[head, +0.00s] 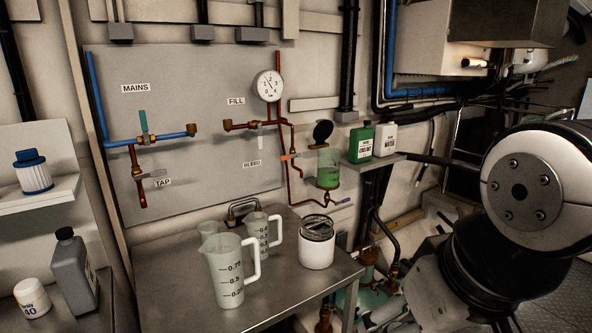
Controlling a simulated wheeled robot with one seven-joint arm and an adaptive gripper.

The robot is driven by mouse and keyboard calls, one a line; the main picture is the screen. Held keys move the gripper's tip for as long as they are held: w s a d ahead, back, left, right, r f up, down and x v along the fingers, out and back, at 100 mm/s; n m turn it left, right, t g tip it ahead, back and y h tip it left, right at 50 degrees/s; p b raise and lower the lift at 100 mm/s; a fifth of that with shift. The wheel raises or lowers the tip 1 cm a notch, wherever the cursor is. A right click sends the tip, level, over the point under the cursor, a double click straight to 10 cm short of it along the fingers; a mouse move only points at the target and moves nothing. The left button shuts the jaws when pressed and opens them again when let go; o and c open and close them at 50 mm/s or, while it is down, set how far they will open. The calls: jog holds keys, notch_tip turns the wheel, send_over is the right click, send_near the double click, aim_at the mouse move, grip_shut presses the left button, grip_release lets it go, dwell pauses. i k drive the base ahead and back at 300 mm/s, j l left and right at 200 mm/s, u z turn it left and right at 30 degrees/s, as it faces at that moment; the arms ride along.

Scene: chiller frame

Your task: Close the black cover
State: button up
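The black cover (323,132) is a small round black disc. It stands raised and tilted at the top of a clear cylinder (328,168) with green liquid in its lower part. The cover is open, so the top of the cylinder is uncovered. The cylinder is mounted by the wall panel, joined to copper pipes. Large white and black links of my arm fill the right side of the head view. My gripper is not visible in this view, so its distance from the cover cannot be told.
A green bottle (361,143) and a white bottle (385,139) stand on a shelf right of the cylinder. A steel table (180,276) in front holds measuring jugs (228,270) and a white pot (316,248). A gauge (268,86), valves and copper pipes sit left of the cylinder.

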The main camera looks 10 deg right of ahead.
aim_at(324, 128)
jog(key=z, duration=0.3)
jog(key=i+l+u, duration=0.2)
jog(key=i+l, duration=0.2)
jog(key=i+l+u, duration=0.2)
jog(key=i+l, duration=0.15)
jog(key=l, duration=0.15)
